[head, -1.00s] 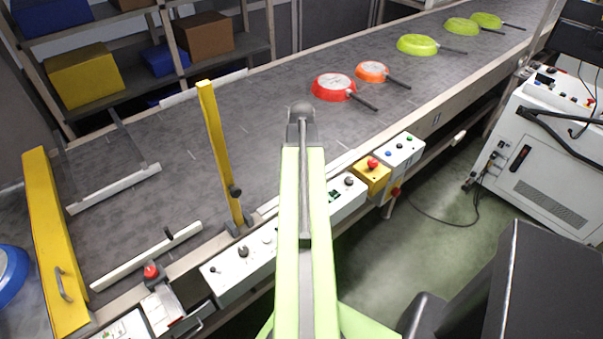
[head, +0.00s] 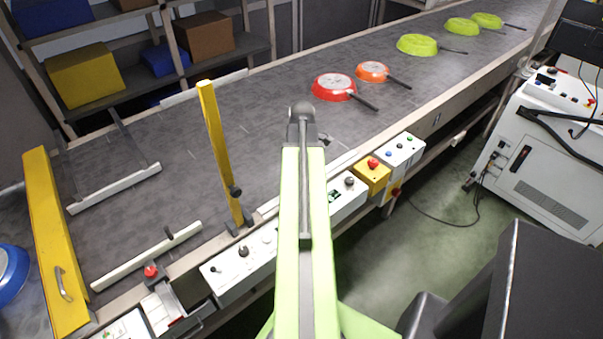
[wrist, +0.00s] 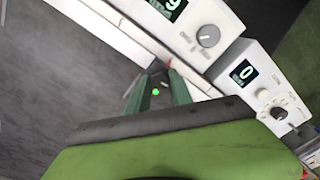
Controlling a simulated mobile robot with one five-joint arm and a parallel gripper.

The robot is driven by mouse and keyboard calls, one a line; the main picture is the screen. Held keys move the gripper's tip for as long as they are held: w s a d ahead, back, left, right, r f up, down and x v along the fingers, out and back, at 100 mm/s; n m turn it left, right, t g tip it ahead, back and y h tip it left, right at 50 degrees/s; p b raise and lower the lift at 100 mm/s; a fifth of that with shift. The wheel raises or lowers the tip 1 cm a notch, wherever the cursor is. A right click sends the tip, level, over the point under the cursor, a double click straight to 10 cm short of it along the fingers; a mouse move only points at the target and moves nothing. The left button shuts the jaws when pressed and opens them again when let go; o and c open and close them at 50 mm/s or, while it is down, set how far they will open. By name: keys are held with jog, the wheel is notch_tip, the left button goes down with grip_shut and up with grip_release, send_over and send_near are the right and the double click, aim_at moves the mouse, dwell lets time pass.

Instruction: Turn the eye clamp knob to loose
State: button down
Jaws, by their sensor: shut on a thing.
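In the wrist view my gripper (wrist: 160,92) has its two green fingers close together at the conveyor's side rail. The tips are shut on a small dark part (wrist: 156,67), which looks like the eye clamp knob. The fingers cover most of it, so its angle cannot be told. In the head view my arm reaches out over the rail and hides the gripper and the knob.
Control boxes with dials (wrist: 208,36) and displays stand close beside the fingers. The conveyor belt (head: 270,110) carries a red pan (head: 334,88), an orange pan (head: 372,72) and several green ones farther off. A yellow post (head: 220,150) stands left of my arm.

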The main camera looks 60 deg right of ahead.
dwell(0.4)
jog(key=c, duration=1.1)
grip_release()
jog(key=shift+w, duration=0.1)
notch_tip(320, 180, up, 18)
jog(key=p, duration=1.7)
jog(key=shift+f, duration=0.25)
